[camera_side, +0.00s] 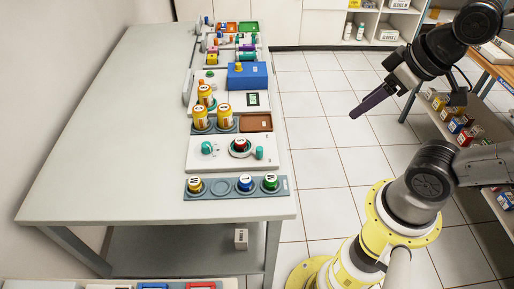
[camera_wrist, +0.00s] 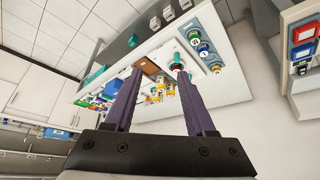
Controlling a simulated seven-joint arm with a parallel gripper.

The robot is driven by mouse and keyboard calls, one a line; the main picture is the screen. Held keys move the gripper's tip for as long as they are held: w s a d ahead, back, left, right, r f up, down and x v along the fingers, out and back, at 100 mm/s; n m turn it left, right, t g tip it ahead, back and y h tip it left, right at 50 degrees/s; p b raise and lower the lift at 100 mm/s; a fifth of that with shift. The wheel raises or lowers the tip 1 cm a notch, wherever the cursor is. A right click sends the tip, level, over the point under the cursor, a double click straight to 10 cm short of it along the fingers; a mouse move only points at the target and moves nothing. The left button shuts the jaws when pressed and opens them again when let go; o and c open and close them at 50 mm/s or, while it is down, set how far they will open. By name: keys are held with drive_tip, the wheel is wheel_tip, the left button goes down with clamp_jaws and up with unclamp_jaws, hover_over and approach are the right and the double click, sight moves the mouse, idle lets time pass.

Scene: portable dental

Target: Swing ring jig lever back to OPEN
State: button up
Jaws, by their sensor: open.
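The ring jig is a white plate (camera_side: 196,162) on the table, with a round ring holding a red-capped vial (camera_side: 240,145). A teal lever handle (camera_side: 259,154) sticks up at the right of the ring. A separate teal knob (camera_side: 207,148) stands at the plate's left. In the wrist view a teal part (camera_wrist: 177,58) shows near the right fingertip, beside the red vial. My gripper (camera_side: 355,112) is out over the floor, right of the table and well apart from the jig. Its two purple fingers are spread and empty in the wrist view (camera_wrist: 160,72).
A grey rack (camera_side: 212,194) with yellow, blue and green capped vials lies in front of the jig. Orange bottles (camera_side: 224,117) stand behind it, then a blue box (camera_side: 247,76) and more small items. The table's left half (camera_side: 110,130) is bare.

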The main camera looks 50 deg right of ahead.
drive_tip(key=m+g, duration=0.1)
drive_tip(key=g, duration=0.5)
hover_over(259, 148)
wheel_tip(259, 148, down, 9)
wheel_tip(259, 148, down, 14)
drive_tip(key=shift+r, duration=0.2)
clamp_jaws()
